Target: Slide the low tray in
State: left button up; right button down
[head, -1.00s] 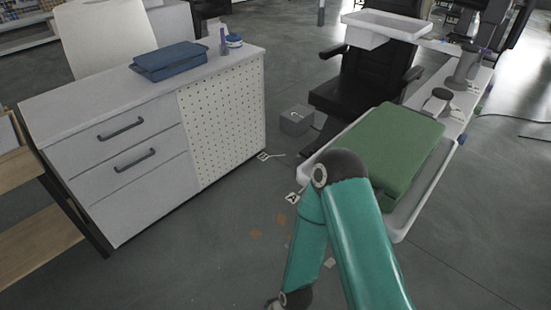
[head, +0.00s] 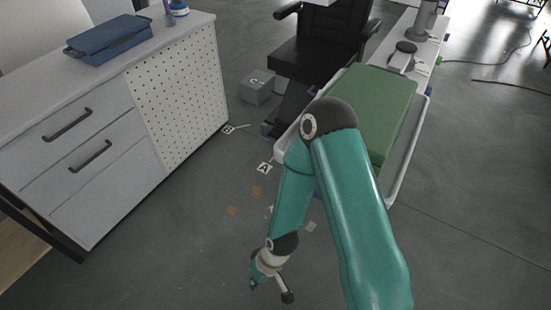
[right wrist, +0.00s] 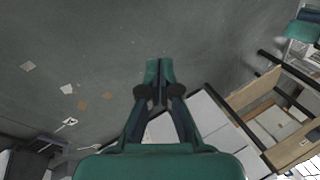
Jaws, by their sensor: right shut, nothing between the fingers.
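No tray being slid into a slot can be made out for sure. A white tray (head: 410,160) with a green block (head: 378,108) on it stands at the right in the head view, partly behind my right arm. A wooden shelf (head: 32,268) shows at the lower left edge of the head view; the right wrist view shows more of this shelf (right wrist: 285,152), with pale flat things inside. My right gripper (head: 268,282) hangs low over the open floor, empty. In the right wrist view its fingertips (right wrist: 159,72) are together. My left gripper is out of view.
A white drawer cabinet (head: 105,180) with two dark handles stands left, a blue case (head: 108,40) on top. A black chair (head: 318,55) and a grey box (head: 256,88) are behind. Floor tags A (head: 264,168) and B (head: 228,130) lie between.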

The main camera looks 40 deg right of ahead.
jog(key=w+d+r+n+h, duration=0.1)
jog(key=w+r+n, duration=0.5)
jog(key=r+n, duration=0.3)
jog(key=w+d+r+n+h, duration=0.1)
jog(key=w+r+n+h, duration=0.1)
jog(key=w+r+n, duration=0.6)
jog(key=s+d+r+n+h+b, duration=0.15)
jog(key=d+r, duration=0.25)
jog(key=r, duration=0.9)
jog(key=n+h, duration=0.2)
jog(key=n, duration=0.2)
send_near(278, 160)
jog(key=s+a+r, duration=0.3)
jog(key=s+a, duration=0.1)
jog(key=a, duration=0.1)
jog(key=shift+t, duration=0.3)
jog(key=d+f, duration=0.1)
jog(key=f, duration=0.2)
jog(key=w+d+f, duration=0.1)
jog(key=d+f, duration=0.1)
jog(key=f, duration=0.1)
jog(key=w+d+f, duration=0.1)
jog(key=d+f, duration=0.1)
jog(key=f, duration=0.1)
jog(key=shift+d+f, duration=0.15)
jog(key=shift+f, duration=0.2)
jog(key=shift+w+d, duration=0.2)
jog(key=shift+d, duration=0.05)
